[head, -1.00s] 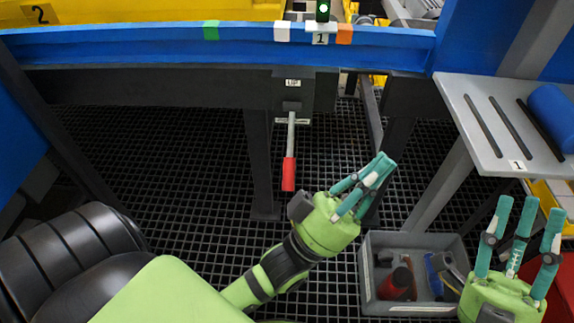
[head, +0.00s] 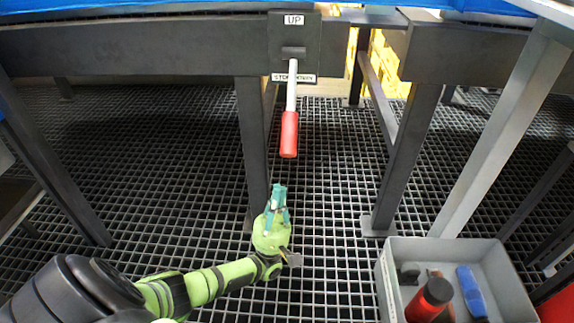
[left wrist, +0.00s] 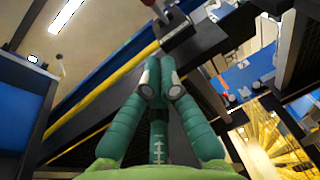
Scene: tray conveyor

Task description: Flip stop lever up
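The stop lever (head: 291,88) hangs down from a dark plate (head: 280,64) on the conveyor frame. It has a grey rod and a red grip (head: 289,135). The plate has an "UP" label (head: 293,20) above the lever and another label, partly hidden by the rod, below its pivot. My left gripper (head: 278,190) is below the red grip and slightly left of it in the head view, apart from it, fingers pointing up. Its fingers are close together with nothing between them in the left wrist view (left wrist: 159,68). My right gripper is out of view.
A grey bin (head: 392,285) with a red-and-black bottle (head: 428,300) and a blue item (head: 472,290) stands at the lower right. The space between lever and left gripper looks clear.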

